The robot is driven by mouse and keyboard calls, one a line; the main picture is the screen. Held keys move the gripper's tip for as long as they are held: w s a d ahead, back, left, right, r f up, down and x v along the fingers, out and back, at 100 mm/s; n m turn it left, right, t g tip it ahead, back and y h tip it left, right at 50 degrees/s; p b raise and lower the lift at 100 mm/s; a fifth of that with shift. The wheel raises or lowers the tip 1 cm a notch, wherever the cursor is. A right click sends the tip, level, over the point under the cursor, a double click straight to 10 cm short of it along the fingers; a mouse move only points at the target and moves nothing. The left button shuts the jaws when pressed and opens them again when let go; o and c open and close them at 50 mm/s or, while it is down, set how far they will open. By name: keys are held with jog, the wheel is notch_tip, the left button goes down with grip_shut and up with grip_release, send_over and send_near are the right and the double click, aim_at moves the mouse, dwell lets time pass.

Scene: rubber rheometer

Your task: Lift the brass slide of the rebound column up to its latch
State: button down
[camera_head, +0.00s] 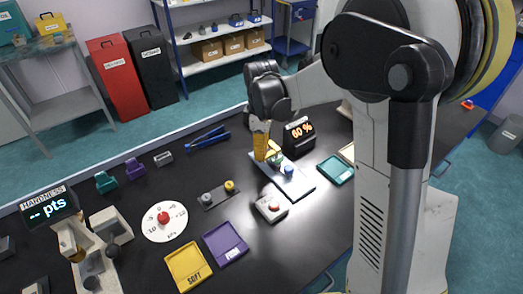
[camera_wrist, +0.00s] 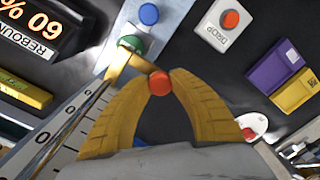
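The rebound column shows in the wrist view as a pale scale (camera_wrist: 62,132) with black marks, running from the lower left up to the middle. The brass slide (camera_wrist: 124,68) is on the column near a green part (camera_wrist: 131,43), with a red knob (camera_wrist: 160,83) beside it. My gripper (camera_wrist: 161,76) has its yellow fingertips closed around the red knob, touching it on both sides. In the head view my gripper (camera_head: 260,150) points down at the column's base plate (camera_head: 300,188) and hides most of the column. The latch cannot be made out.
A DROP button box (camera_head: 271,207) lies in front, with purple (camera_head: 225,243) and yellow (camera_head: 188,267) trays nearer left. A teal tray (camera_head: 335,170) is to the right.

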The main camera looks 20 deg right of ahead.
notch_tip(320, 180, up, 20)
jog(key=p, duration=1.3)
jog(key=shift+r, duration=0.2)
jog(key=c, duration=1.1)
grip_release()
jog(key=shift+c, duration=0.2)
notch_tip(320, 180, up, 12)
jog(key=s+f+m+t+b, duration=0.7)
jog(key=s+f+m+b, duration=0.5)
jog(key=s+f, duration=0.8)
jog(key=shift+m, duration=0.3)
